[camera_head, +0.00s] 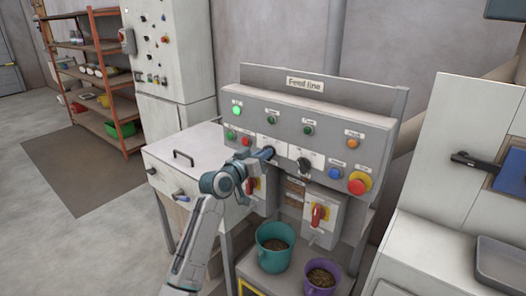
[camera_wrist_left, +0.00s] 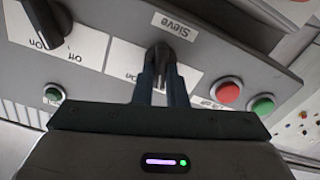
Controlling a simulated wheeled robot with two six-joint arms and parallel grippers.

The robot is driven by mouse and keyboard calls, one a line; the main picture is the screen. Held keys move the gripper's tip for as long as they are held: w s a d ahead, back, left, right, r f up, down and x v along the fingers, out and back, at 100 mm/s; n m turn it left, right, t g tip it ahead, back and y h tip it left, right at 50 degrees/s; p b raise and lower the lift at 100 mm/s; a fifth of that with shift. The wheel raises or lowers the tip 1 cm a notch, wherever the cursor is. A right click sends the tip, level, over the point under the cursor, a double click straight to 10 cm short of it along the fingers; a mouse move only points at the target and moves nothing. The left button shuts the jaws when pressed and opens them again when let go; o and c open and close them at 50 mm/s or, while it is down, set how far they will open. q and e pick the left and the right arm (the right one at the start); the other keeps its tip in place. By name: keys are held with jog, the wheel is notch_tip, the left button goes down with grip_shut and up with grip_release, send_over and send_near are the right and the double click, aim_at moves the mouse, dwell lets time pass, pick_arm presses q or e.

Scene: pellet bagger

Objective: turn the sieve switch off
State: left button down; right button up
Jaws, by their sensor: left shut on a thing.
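The sieve switch (camera_wrist_left: 158,57) is a black rotary knob on a white plate of the grey Feed line panel (camera_head: 346,119). Its "Sieve" label (camera_wrist_left: 175,25) shows upside down in the left wrist view. My left gripper (camera_wrist_left: 162,82) is shut on the knob, with one blue finger on each side. In the head view my left gripper (camera_head: 268,153) reaches the panel's lower row and hides the knob. An "On" mark shows beside the knob, but its other marking is covered, so I cannot tell its setting. My right gripper is not in view.
A second black knob (camera_head: 304,164) sits just right of my gripper. Red and green buttons (camera_wrist_left: 228,92) lie close by. A red-yellow emergency button (camera_head: 359,183) and red rotary handles (camera_head: 318,214) are nearby. Teal (camera_head: 274,235) and purple (camera_head: 320,268) buckets stand below.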

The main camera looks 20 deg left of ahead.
pick_arm(q)
jog(key=shift+n+p, duration=0.5)
jog(key=shift+n, duration=0.6)
jog(key=shift+f, duration=0.1)
jog(key=c, duration=1.5)
grip_release()
jog(key=shift+o, duration=0.2)
jog(key=shift+s+a, duration=0.1)
jog(key=b+v, duration=0.3)
jog(key=v, duration=0.7)
jog(key=shift+s, duration=0.3)
